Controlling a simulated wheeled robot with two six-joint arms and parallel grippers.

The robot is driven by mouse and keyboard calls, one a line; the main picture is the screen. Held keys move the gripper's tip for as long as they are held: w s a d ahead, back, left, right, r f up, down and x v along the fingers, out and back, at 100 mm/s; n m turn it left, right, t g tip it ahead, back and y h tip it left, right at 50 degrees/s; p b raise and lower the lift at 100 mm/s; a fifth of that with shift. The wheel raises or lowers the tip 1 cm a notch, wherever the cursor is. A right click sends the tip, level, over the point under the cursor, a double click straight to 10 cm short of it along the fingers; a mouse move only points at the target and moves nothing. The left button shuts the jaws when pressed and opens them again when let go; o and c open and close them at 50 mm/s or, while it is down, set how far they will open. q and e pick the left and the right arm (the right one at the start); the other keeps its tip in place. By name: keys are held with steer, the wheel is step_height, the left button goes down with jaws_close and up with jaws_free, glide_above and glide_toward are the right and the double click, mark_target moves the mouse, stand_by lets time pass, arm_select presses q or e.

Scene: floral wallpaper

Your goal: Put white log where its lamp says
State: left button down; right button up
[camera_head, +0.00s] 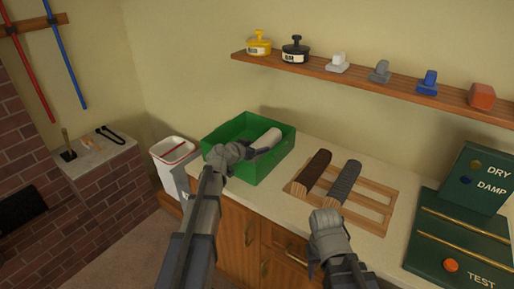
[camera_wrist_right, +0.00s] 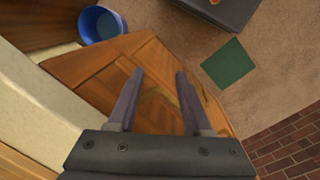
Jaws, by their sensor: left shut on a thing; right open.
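The white log (camera_head: 266,139) is at the green crate (camera_head: 218,132) on the counter, its far end toward the crate's right wall. My left gripper (camera_head: 250,153) is shut on its near end. I cannot tell whether the log touches the crate floor. The dark green tester (camera_head: 437,236) at the right has a yellow DRY lamp (camera_head: 476,165), a blue DAMP lamp (camera_head: 466,180) and an orange TEST button (camera_head: 451,265). Neither lamp is clearly lit. My right gripper (camera_head: 326,218) is open and empty near the counter's front edge; its spread fingers show in the right wrist view (camera_wrist_right: 158,82).
A wooden rack (camera_head: 373,213) holds a dark brown log (camera_head: 313,171) and a grey log (camera_head: 345,181). A white bin (camera_head: 172,150) stands left of the counter. A shelf (camera_head: 300,67) with small items hangs above. The right wrist view shows a blue bucket (camera_wrist_right: 101,25) and green mat (camera_wrist_right: 229,64).

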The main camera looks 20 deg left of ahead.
arm_select(q)
jaws_free()
steer(key=shift+r+p, duration=0.5)
steer(key=shift+p+v, duration=2.4)
steer(key=shift+v, duration=3.7)
steer(key=shift+r, duration=0.1)
